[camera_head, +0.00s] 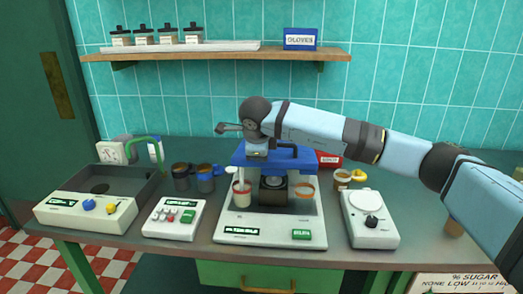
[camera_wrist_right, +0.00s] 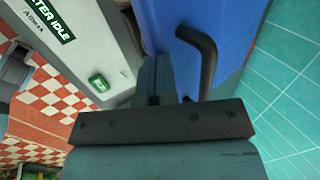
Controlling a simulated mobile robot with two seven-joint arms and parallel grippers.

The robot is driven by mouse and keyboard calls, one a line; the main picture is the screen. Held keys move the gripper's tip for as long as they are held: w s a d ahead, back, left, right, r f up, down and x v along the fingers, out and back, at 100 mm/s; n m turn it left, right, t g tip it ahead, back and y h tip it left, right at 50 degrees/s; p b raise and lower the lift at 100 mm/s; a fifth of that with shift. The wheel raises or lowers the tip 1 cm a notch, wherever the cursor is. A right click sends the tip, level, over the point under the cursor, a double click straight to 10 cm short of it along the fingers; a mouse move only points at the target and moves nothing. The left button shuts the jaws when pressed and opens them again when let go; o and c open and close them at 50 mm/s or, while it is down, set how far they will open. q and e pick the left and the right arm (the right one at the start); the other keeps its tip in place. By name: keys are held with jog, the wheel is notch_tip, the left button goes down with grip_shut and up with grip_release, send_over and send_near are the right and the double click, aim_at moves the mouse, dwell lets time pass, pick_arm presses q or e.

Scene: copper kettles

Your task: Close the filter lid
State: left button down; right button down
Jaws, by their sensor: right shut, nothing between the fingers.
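The coffee machine (camera_head: 270,232) stands mid-table with a blue lid (camera_head: 305,160) across its top. The lid looks roughly level; I cannot tell whether it is fully down. Its black bar handle (camera_head: 290,147) shows on top, and also in the right wrist view (camera_wrist_right: 208,60). My right gripper (camera_head: 257,152) points down at the lid's left part, left of the handle. In the right wrist view its fingers (camera_wrist_right: 157,72) are together and empty, beside the blue lid (camera_wrist_right: 235,35) and apart from the handle's grip. Contact with the lid is unclear. My left gripper is not in view.
A white cup (camera_head: 241,192) and an orange-rimmed cup (camera_head: 305,188) stand in the machine. A button box (camera_head: 174,218) and a dial unit (camera_head: 370,218) flank it. Dark mugs (camera_head: 205,180) stand behind left. A shelf (camera_head: 215,54) hangs above.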

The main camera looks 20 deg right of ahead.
pick_arm(q)
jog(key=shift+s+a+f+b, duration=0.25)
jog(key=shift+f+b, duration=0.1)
jog(key=shift+b, duration=0.55)
pick_arm(e)
jog(key=f, duration=0.1)
jog(key=s+f, duration=0.1)
jog(key=f, duration=0.2)
jog(key=shift+s+a+f, duration=0.15)
jog(key=shift+s+a, duration=0.05)
jog(key=shift+a, duration=0.2)
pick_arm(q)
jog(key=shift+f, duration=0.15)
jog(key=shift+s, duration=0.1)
pick_arm(e)
jog(key=shift+s, duration=0.1)
